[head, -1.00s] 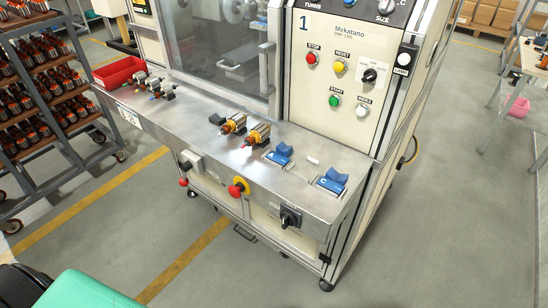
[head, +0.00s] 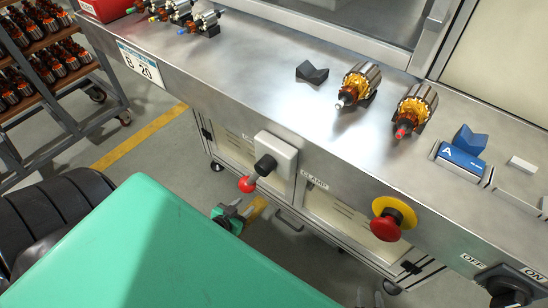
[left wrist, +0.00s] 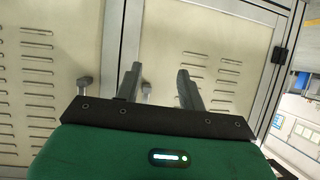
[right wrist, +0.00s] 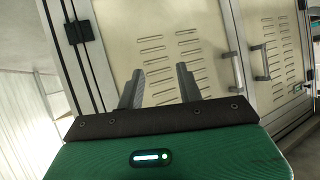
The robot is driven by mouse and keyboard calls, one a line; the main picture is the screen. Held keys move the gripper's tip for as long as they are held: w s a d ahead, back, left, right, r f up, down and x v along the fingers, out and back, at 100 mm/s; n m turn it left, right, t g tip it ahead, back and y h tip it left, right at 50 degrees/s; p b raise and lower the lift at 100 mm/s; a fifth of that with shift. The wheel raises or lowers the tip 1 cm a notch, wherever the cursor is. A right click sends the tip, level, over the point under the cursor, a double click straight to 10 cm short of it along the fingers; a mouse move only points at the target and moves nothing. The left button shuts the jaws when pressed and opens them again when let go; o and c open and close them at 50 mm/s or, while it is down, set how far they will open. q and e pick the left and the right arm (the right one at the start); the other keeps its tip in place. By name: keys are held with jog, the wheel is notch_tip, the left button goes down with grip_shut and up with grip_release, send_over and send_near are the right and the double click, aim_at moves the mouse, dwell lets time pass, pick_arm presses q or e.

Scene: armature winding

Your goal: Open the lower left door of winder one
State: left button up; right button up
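Winder one's cream vented lower doors show under the metal bench in the head view: the left door (head: 232,148) and the right door (head: 340,212). Both look shut. My left gripper (head: 235,214) is low in front of the cabinet. Contact cannot be told. My right gripper (head: 369,298) is at the bottom edge; its open, empty fingers (right wrist: 160,85) face a vented door (right wrist: 165,50).
A red knob lever (head: 248,183) and a red stop button (head: 387,225) stick out from the bench front above the doors. Armatures (head: 360,83) sit on the bench. A rack (head: 70,80) stands at left. Floor is clear between rack and cabinet.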

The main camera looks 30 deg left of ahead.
pick_arm(q)
jog(key=w+r+t+h+b, duration=0.1)
jog(key=w+r+t+b, duration=0.1)
jog(key=r+t+b, duration=0.3)
jog(key=w+r+b, duration=0.2)
jog(key=w+r, duration=0.1)
jog(key=r, duration=0.5)
jog(key=shift+m, duration=0.4)
jog(key=shift+w+d+f+b, duration=0.15)
jog(key=shift+w+b, duration=0.3)
jog(key=shift+w, duration=1.75)
jog(key=shift+w+d+b, duration=0.2)
jog(key=shift+w+b, duration=0.2)
jog(key=shift+w, duration=1.8)
jog(key=shift+w+d+f+b, duration=0.15)
jog(key=shift+w+b, duration=0.3)
jog(key=shift+w, duration=1.75)
pick_arm(e)
notch_tip(320, 180, up, 27)
jog(key=w+d+t+y, duration=0.1)
jog(key=w+t+y, duration=0.1)
jog(key=t, duration=1)
jog(key=shift+w+d+r+m+y, duration=0.2)
jog(key=shift+d+m+y, duration=0.1)
jog(key=shift+m, duration=0.1)
pick_arm(q)
grip_shut()
pick_arm(e)
jog(key=shift+a, duration=0.1)
